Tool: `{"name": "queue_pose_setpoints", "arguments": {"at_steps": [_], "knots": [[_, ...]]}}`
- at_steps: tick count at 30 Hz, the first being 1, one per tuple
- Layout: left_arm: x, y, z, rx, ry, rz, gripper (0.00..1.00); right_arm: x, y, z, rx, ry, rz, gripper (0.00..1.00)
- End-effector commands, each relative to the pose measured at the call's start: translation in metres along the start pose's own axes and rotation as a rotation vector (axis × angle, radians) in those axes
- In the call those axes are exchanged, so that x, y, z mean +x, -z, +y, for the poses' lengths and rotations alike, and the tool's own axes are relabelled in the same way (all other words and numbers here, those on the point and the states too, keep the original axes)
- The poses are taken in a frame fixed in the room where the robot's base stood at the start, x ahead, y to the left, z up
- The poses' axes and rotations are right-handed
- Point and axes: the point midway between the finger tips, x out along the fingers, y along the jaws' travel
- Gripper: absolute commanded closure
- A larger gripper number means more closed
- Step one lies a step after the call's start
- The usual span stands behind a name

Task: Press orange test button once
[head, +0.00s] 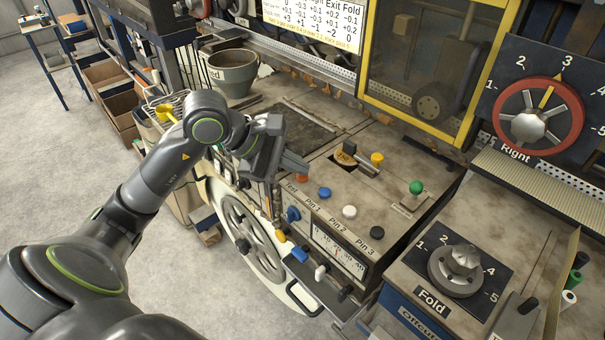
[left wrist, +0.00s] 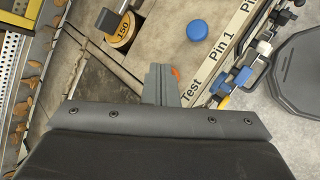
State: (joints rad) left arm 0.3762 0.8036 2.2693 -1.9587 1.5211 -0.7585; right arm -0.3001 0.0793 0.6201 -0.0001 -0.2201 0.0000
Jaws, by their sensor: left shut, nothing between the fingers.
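The orange test button (head: 302,178) sits on the worn machine top beside the "Test" label, at the left end of a row with the blue button (head: 324,193), white button (head: 349,211) and black button (head: 377,233). My left gripper (head: 296,166) is shut and empty, its fingertips close to the orange button. The blue button (left wrist: 197,30) shows clear of the fingers. My right gripper is out of view.
A yellow knob (head: 377,158) and a green knob (head: 416,187) stand behind the buttons. A yellow-framed window (head: 440,60) rises behind them. The Fold dial (head: 459,268) and red Right dial (head: 539,118) are at the right. A bucket (head: 233,72) stands behind my left arm.

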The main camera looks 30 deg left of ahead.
Motion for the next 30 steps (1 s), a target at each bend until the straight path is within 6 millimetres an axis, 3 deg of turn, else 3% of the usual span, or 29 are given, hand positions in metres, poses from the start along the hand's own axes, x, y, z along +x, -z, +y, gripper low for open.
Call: {"name": "queue_pose_setpoints", "arguments": {"at_steps": [20, 30], "knots": [[0.002, 0.002, -0.001, -0.001, 0.001, 0.001, 1.0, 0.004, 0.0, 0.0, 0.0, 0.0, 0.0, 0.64], [-0.01, -0.007, 0.007, 0.001, 0.0, 0.001, 1.0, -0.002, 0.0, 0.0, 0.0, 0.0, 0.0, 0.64]]}}
